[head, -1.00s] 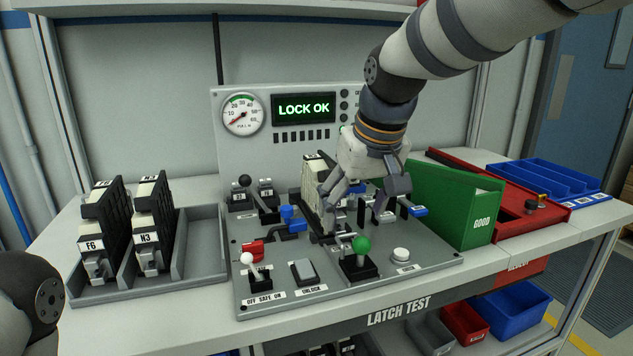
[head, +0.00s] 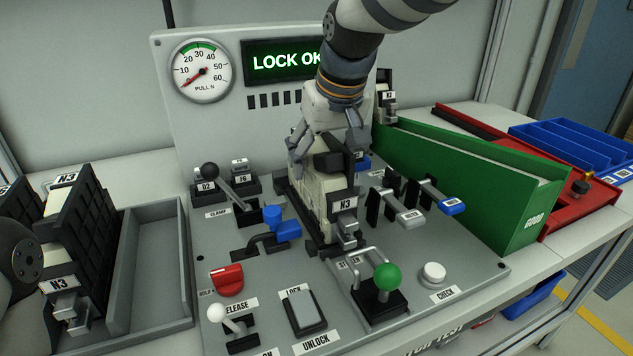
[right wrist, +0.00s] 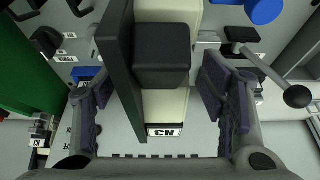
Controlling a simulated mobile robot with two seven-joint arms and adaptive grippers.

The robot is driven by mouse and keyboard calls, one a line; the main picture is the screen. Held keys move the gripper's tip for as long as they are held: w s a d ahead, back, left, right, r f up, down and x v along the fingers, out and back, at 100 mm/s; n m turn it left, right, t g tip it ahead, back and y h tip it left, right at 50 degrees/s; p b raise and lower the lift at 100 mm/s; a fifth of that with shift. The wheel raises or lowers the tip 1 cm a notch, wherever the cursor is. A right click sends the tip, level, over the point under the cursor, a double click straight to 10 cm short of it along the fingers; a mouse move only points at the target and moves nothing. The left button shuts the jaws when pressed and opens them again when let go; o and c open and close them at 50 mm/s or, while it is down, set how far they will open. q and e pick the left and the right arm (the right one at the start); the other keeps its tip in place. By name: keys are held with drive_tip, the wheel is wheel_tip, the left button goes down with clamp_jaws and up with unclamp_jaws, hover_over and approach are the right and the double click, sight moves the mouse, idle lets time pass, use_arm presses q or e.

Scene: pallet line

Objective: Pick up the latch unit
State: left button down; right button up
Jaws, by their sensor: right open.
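The latch unit (head: 345,204), cream and black with an N3 label, stands upright in the test fixture in the middle of the panel. My right gripper (head: 328,150) is open above the panel, its fingers on either side of the unit's upper part. In the right wrist view the unit's cream body (right wrist: 165,105) and black block lie between the spread fingers (right wrist: 165,105), with gaps showing on both sides. My left gripper is out of view; only a part of my left arm shows at the left edge.
Around the unit stand a clamp lever (head: 220,182), a blue-handled lever (head: 284,229), a green-knobbed lever (head: 387,277) and blue-tipped parts. A green GOOD chute (head: 475,190) and red bin (head: 585,205) are right. The display reads LOCK OK.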

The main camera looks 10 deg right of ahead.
drive_tip(key=x, duration=0.4)
drive_tip(key=shift+f, duration=0.2)
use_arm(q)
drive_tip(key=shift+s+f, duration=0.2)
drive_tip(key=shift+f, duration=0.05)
use_arm(e)
drive_tip(key=shift+r, duration=0.15)
drive_tip(key=shift+c, duration=0.2)
